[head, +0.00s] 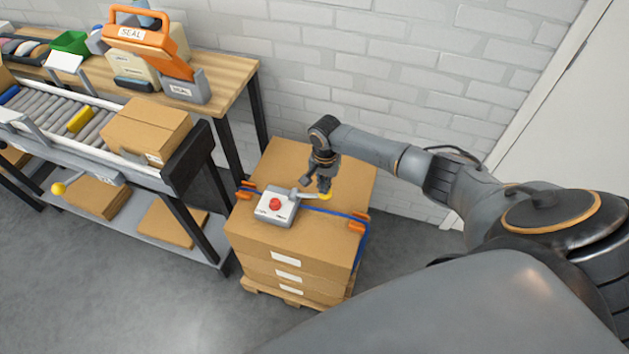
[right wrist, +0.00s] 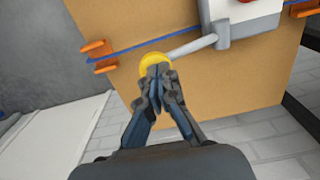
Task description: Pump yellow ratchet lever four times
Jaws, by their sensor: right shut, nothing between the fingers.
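The ratchet lever is a grey rod (head: 308,196) with a yellow round knob (head: 327,196) at its end. It comes out of a grey-white box with a red button (head: 275,204) on top of a stack of cartons. My right gripper (head: 324,188) is over the knob, fingers pointing down. In the right wrist view the fingertips (right wrist: 157,72) are closed together and overlap the yellow knob (right wrist: 150,60); I cannot tell whether they touch it. The rod (right wrist: 190,47) runs from the knob to the box. My left gripper is not in view.
The carton stack (head: 250,238) stands on a pallet, with a blue strap (head: 362,248) and orange corner pieces (head: 357,226). A roller conveyor with a carton (head: 147,128) and a wooden bench (head: 228,70) are at left. A brick wall stands behind; grey floor is clear in front.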

